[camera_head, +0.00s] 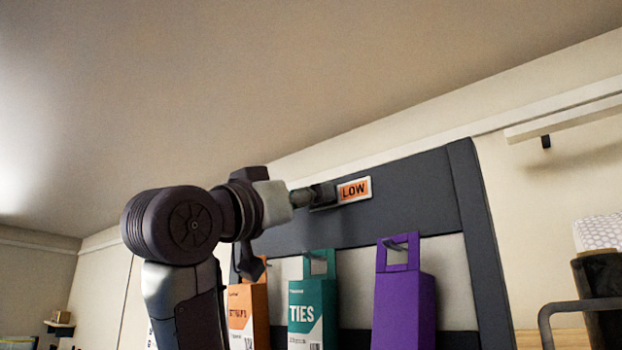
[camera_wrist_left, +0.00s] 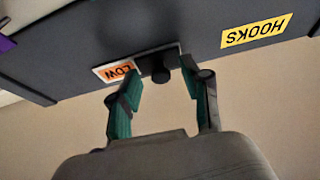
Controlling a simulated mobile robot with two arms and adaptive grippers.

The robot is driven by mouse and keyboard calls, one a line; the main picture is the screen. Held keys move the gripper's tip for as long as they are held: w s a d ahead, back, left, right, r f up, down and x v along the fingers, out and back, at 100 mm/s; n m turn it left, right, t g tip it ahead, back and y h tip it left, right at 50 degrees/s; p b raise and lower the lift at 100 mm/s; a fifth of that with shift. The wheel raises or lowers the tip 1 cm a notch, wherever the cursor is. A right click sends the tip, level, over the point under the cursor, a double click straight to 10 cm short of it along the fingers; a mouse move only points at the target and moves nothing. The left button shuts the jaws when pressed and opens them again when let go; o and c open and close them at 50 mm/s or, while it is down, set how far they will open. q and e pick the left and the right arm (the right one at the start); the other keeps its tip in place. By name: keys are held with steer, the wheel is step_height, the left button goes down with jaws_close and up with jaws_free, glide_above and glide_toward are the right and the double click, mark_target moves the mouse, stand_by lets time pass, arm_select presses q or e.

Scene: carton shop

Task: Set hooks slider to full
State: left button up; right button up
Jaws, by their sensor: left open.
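The hooks slider is on the dark top rail of the display board. Its orange LOW panel (camera_head: 354,190) shows in the head view, just right of my left gripper (camera_head: 316,194), which hides the knob there. In the left wrist view the picture is upside down. The dark slider knob (camera_wrist_left: 160,70) sits beside the LOW panel (camera_wrist_left: 114,70), and a yellow HOOKS label (camera_wrist_left: 256,30) is on the rail to the right. My left gripper (camera_wrist_left: 160,82) is open, with one finger on each side of the knob. I cannot tell if either finger touches it. My right gripper is not in view.
Below the rail hang an orange carton (camera_head: 247,313), a green TIES carton (camera_head: 312,305) and a purple carton (camera_head: 404,300) on hooks. The dark board frame (camera_head: 482,240) stands at the right. A wall shelf (camera_head: 570,112) is further right. The space above the rail is clear.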

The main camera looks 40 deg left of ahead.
arm_select(q)
steer(key=shift+w+r, duration=0.3)
jaws_close()
stand_by(0.3)
